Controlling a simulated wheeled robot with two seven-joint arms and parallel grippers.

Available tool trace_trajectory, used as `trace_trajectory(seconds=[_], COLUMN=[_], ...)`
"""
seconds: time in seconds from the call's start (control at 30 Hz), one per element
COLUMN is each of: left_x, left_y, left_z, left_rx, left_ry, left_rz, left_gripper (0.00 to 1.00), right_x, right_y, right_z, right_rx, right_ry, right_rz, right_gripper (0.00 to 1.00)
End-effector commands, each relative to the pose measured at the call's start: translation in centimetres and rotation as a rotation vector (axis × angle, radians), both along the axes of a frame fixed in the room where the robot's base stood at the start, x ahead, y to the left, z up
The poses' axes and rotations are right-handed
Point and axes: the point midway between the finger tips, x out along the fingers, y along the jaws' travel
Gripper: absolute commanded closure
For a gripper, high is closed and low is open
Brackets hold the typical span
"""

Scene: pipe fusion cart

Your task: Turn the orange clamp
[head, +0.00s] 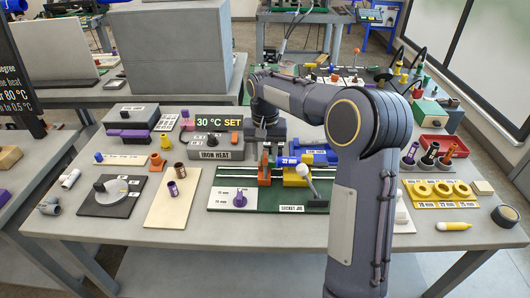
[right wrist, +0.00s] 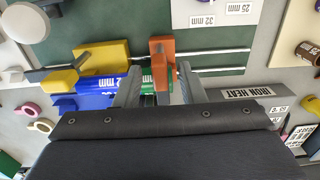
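The orange clamp (head: 264,173) stands upright on the rails of the green socket jig (head: 225,202), left of the yellow clamp (head: 296,176). In the right wrist view the orange clamp (right wrist: 162,50) lies between the fingertips of my right gripper (right wrist: 158,70), with a visible gap on the left finger's side. The right gripper (head: 263,145) is open and points down just behind the clamp in the head view. Whether a finger touches the clamp I cannot tell. A blue part (right wrist: 97,90) lies beside it. My left gripper does not show.
The iron heat box (head: 215,140) stands close behind the jig. A lever with a white ball (head: 302,170) rises at the jig's right. A tan board with brown pipe pieces (head: 165,215) lies to the left. My right arm hides part of the table's right side.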

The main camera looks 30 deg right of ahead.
Motion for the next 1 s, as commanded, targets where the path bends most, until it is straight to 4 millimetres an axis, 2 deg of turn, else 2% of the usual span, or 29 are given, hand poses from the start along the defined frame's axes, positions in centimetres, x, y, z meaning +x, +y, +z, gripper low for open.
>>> trace_trajectory(seconds=[0.07,0.33,0.67,1.0], left_x=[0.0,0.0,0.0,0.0], left_y=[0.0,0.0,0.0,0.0], left_z=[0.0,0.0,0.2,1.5], left_rx=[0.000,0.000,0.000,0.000], left_ry=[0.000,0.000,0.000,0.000], left_rz=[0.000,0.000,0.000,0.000], left_gripper=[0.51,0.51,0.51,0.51], right_x=[0.0,0.0,0.0,0.0], right_y=[0.0,0.0,0.0,0.0], right_z=[0.0,0.0,0.1,0.3], right_rx=[0.000,0.000,0.000,0.000], right_ry=[0.000,0.000,0.000,0.001], right_rz=[0.000,0.000,0.023,0.218], right_gripper=[0.64,0.99,1.00,1.00])
